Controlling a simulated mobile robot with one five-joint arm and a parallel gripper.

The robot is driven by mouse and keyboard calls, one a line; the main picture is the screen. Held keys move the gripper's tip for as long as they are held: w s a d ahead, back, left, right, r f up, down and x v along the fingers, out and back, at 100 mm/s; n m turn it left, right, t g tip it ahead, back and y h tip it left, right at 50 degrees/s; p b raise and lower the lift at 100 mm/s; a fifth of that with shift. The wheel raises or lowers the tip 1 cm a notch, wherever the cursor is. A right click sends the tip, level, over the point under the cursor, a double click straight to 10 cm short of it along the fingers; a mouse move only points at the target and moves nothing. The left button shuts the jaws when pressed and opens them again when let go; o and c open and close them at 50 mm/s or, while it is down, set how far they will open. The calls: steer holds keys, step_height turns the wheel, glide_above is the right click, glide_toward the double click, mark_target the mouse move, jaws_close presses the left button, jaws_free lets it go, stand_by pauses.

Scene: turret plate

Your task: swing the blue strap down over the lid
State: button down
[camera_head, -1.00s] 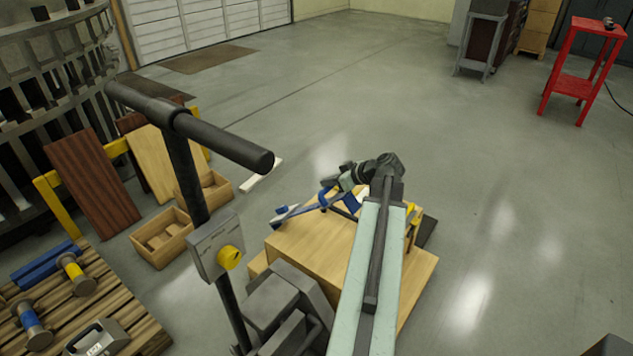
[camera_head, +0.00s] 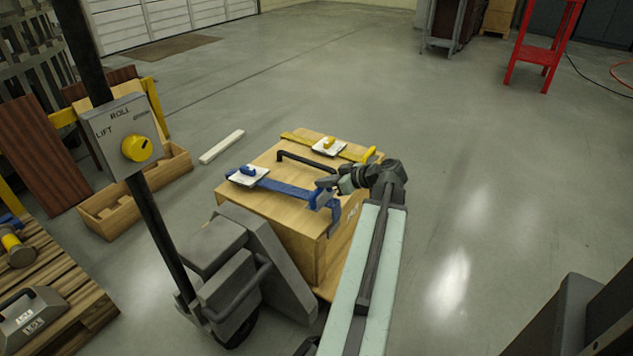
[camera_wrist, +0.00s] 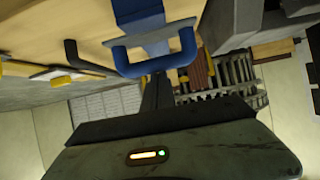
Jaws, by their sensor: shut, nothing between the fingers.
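A wooden crate with a lid (camera_head: 285,186) stands on the fork of a pallet truck. The blue strap (camera_head: 287,189) runs across the near part of the lid, with a white plate (camera_head: 247,176) towards its left end. It looks low and nearly flat, but I cannot tell whether it touches the lid. Its blue loop handle (camera_wrist: 155,50) is at the right edge, close to my gripper (camera_head: 328,184). In the wrist view, the dark fingers of my gripper (camera_wrist: 157,92) are shut and empty, below the loop; contact is unclear.
A yellow strap (camera_head: 358,153) with another white plate crosses the far part of the lid. A black handle (camera_head: 300,160) stands between the straps. The truck's control box (camera_head: 122,135) and post are at left. Open floor lies behind and right.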

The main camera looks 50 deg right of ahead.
mark_target(336, 205)
steer(key=f+b, duration=0.1)
steer(key=f, duration=0.1)
steer(key=s+f+b, duration=0.1)
steer(key=f, duration=0.1)
steer(key=s+f+b, duration=0.1)
steer(key=f+b, duration=0.1)
steer(key=shift+s+a+f+b, duration=0.1)
steer(key=shift+s+f+b, duration=0.4)
steer(key=shift+f+b, duration=0.45)
steer(key=shift+r, duration=0.1)
steer(key=shift+t, duration=0.4)
steer(key=r+p, duration=0.1)
steer(key=r, duration=0.1)
steer(key=w+r+p, duration=0.1)
steer(key=r+p, duration=0.2)
steer(key=r, duration=0.1)
steer(key=shift+w+a+p, duration=0.1)
steer(key=shift+w+p, duration=0.15)
steer(key=shift+p, duration=0.05)
steer(key=s+d+f+b, duration=0.1)
steer(key=s, duration=0.8)
steer(key=shift+s+f+b, duration=0.15)
steer(key=shift+s+b, duration=0.15)
steer(key=shift+s, duration=0.1)
